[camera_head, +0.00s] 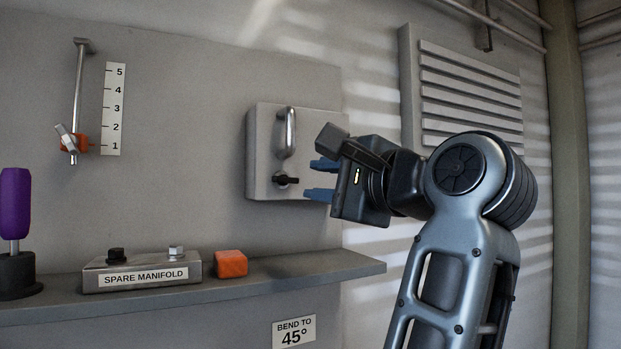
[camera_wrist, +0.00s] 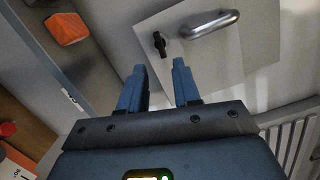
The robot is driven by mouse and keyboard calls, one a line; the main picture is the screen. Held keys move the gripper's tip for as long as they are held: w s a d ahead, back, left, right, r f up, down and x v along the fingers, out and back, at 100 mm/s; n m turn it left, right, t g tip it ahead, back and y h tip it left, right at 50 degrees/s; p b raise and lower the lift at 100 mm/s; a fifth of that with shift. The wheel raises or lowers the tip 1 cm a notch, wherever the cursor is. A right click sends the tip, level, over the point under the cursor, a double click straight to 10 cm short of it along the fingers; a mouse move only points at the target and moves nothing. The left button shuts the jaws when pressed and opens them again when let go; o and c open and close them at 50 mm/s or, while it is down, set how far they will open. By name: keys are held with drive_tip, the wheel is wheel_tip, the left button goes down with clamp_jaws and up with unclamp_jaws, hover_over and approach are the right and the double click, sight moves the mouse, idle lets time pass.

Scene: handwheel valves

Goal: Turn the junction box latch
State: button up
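The junction box (camera_head: 262,150) is a grey box on the wall panel, with a silver handle (camera_head: 288,133) on its front. Below the handle is a small black latch (camera_head: 287,181), lying roughly level. My gripper (camera_head: 318,179) is just right of the box, its blue fingers pointing toward the latch. In the wrist view the two fingers (camera_wrist: 158,84) are apart with nothing between them. The latch (camera_wrist: 160,44) shows beyond the fingertips, apart from them, and the silver handle (camera_wrist: 209,24) is to its right.
A shelf (camera_head: 340,265) runs below the box. It holds an orange block (camera_head: 231,263), a spare manifold (camera_head: 142,273) and a purple-handled tool (camera_head: 15,205). A lever with a numbered scale (camera_head: 114,108) is at left. A louvred vent (camera_head: 471,95) is at right.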

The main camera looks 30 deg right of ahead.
sight(288, 179)
drive_tip(key=w, duration=0.2)
drive_tip(key=w+b, duration=0.1)
drive_tip(key=w, duration=0.2)
drive_tip(key=w+a, duration=0.1)
drive_tip(key=w, duration=0.1)
drive_tip(key=shift+w+b, duration=0.15)
drive_tip(key=shift+b, duration=0.15)
drive_tip(key=shift+w+r, duration=0.15)
drive_tip(key=shift+w, duration=0.05)
drive_tip(key=shift+w, duration=0.1)
clamp_jaws()
